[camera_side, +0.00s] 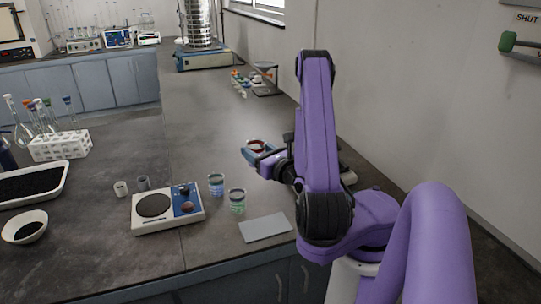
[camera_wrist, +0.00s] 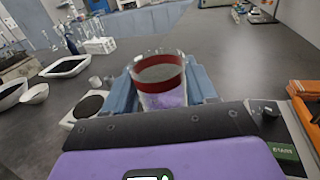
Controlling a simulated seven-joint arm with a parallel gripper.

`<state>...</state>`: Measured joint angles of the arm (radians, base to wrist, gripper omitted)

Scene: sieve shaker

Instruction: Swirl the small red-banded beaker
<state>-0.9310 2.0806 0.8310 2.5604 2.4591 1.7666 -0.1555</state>
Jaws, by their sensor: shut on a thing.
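The small red-banded beaker (camera_wrist: 160,82) is a clear cup with a dark red band near its rim, seen large in the wrist view. It stands between the blue fingers of my gripper (camera_wrist: 165,92), which is shut on it. The beaker looks roughly upright in that view, and its lower part is hidden by my wrist. In the side view the beaker (camera_side: 257,145) shows as a red-rimmed top at my gripper (camera_side: 262,155), above the dark bench and left of my purple arm. I cannot tell the exact height above the bench.
A white hotplate (camera_side: 168,207) stands at the front. A blue-banded beaker (camera_side: 216,185) and a green-banded beaker (camera_side: 237,201) stand right of it, near a grey flat plate (camera_side: 266,227). A tube rack (camera_side: 60,147) is at left. The middle bench (camera_side: 190,120) is clear.

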